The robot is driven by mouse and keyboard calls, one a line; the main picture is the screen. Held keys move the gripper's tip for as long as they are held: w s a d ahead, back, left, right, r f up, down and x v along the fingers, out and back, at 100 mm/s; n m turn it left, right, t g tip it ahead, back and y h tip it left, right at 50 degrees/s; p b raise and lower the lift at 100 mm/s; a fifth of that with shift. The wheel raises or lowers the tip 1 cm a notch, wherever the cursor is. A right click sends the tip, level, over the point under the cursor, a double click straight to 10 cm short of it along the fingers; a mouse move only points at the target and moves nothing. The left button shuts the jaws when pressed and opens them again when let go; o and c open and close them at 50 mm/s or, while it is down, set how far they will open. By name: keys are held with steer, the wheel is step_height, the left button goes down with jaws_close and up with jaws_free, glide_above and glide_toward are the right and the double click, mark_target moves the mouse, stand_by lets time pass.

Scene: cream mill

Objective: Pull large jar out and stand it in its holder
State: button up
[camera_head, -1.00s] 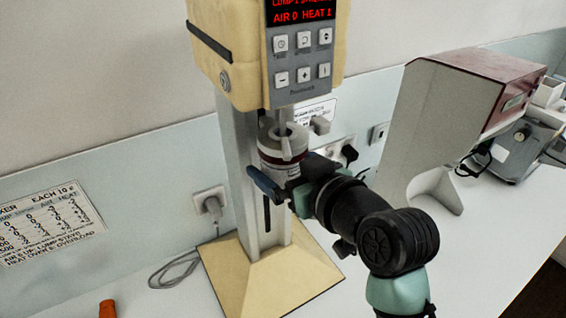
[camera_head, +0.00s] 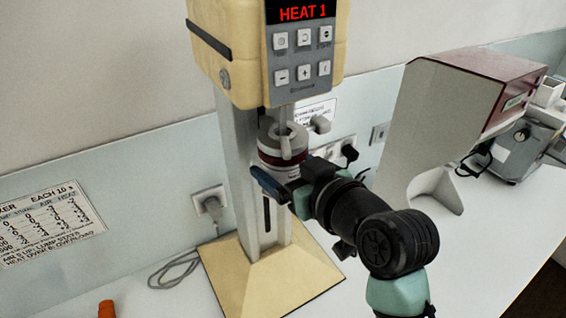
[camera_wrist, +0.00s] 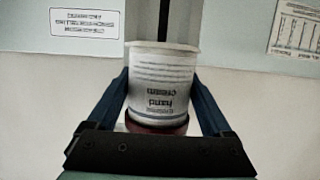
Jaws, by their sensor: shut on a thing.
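A white jar labelled "hand cream" (camera_wrist: 163,80), with a dark red band, stands upright under the head of a cream mixer (camera_head: 230,60). It also shows in the head view (camera_head: 278,165), where a grey lid or collar covers its top and the mixer's shaft comes down to it. My gripper (camera_head: 283,183) reaches in from the right and is shut on the jar. In the wrist view its blue fingers (camera_wrist: 161,105) lie on either side of the jar, which appears upside down. The far finger is mostly hidden in the head view. I cannot make out a separate jar holder.
The mixer's column (camera_head: 240,180) stands close behind the jar, on a wide cream base (camera_head: 255,285). A grey machine with a red top (camera_head: 495,75) stands to the right. An orange object (camera_head: 106,309) lies at the lower left. The bench at left front is mostly clear.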

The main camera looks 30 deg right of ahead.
steer(key=shift+f, duration=0.2)
step_height(320, 180, down, 9)
steer(key=b, duration=0.8)
steer(key=shift+r, duration=0.15)
stand_by(0.9)
steer(key=shift+s, duration=0.1)
steer(key=s+b, duration=0.1)
steer(key=s, duration=0.8)
steer(key=shift+s+a, duration=0.3)
steer(key=shift+s, duration=0.1)
stand_by(0.8)
